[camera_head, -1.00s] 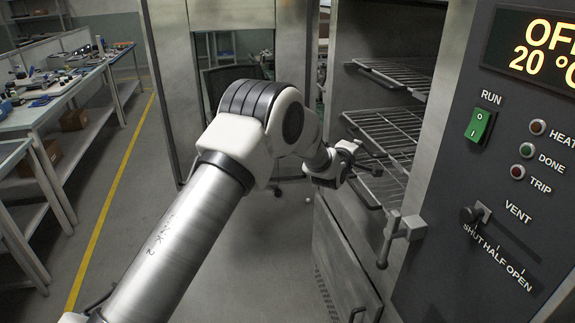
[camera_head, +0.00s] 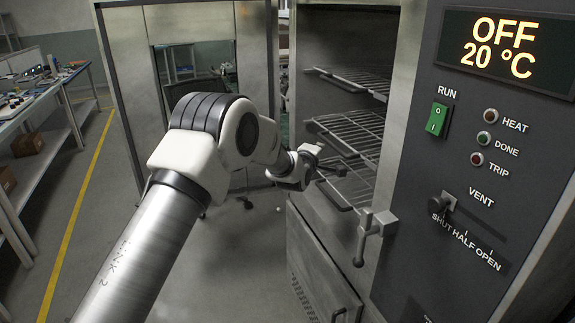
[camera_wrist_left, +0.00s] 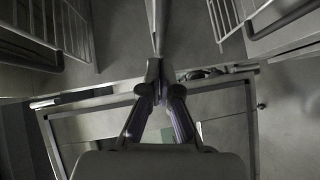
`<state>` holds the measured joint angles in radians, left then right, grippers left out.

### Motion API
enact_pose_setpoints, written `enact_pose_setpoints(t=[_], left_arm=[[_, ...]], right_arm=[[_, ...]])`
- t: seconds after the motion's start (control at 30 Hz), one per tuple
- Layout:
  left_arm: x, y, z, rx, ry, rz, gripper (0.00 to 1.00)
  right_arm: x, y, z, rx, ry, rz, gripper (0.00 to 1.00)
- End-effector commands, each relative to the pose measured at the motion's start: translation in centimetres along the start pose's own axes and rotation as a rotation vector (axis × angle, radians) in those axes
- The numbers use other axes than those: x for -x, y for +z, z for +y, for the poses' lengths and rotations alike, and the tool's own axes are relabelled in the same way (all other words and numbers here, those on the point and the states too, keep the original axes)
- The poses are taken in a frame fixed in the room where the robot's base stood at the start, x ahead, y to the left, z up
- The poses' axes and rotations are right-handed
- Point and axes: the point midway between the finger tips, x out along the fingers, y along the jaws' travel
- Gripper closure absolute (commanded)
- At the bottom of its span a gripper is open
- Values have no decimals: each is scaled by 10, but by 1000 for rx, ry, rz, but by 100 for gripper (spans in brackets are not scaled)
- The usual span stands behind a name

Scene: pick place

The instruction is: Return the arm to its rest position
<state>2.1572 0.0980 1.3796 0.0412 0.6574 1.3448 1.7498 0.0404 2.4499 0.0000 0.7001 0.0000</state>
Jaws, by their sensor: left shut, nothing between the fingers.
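My left gripper (camera_head: 318,164) is at the end of my left arm, beside the front edges of the wire racks in the open oven. It is shut and empty. In the left wrist view its two fingers (camera_wrist_left: 158,75) meet at the tips with nothing between them. In the head view the gripper overlaps the lower racks, and I cannot tell whether it touches them. My right gripper is not in any view.
The open oven chamber holds wire racks (camera_head: 352,132). A latch handle (camera_head: 374,226) sticks out at its front edge. The control panel (camera_head: 490,170) reads OFF, 20 °C. The oven door (camera_head: 115,70) stands open behind my arm. A workbench (camera_head: 40,95) is at the left, with clear floor between.

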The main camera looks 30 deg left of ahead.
Motion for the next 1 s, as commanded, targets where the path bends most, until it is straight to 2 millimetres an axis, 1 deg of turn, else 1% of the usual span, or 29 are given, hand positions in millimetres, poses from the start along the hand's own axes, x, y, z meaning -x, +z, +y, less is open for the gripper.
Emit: enact_pose_setpoints(t=[0.03,0.2,0.33,0.4,0.5,0.6,0.67,0.73,0.77,0.83,0.87,0.9,0.97,1.0], left_arm=[[13,0,-2,1,-1,-1,100],[55,0,-3,2,-3,0,100],[82,0,-3,2,-2,0,100],[92,0,-2,2,-2,0,100],[98,0,-2,1,-3,0,100],[99,0,-1,1,-3,1,100],[98,0,-6,0,-11,0,100],[96,4,-25,-3,-39,-5,100],[95,6,-39,-6,-59,-8,100],[95,14,-84,-17,-127,-20,100],[98,18,-106,-22,-165,-28,100],[106,25,-140,-29,-224,-40,100],[123,34,-193,-43,-320,-61,100],[137,40,-226,-56,-385,-77,100]], right_arm=[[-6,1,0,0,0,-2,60],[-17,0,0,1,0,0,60],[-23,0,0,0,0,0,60],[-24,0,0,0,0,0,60],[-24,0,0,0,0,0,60],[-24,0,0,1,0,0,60],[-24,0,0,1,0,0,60],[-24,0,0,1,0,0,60],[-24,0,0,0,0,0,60],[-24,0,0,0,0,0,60],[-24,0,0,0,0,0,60],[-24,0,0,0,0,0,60],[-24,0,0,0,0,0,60],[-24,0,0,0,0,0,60]])
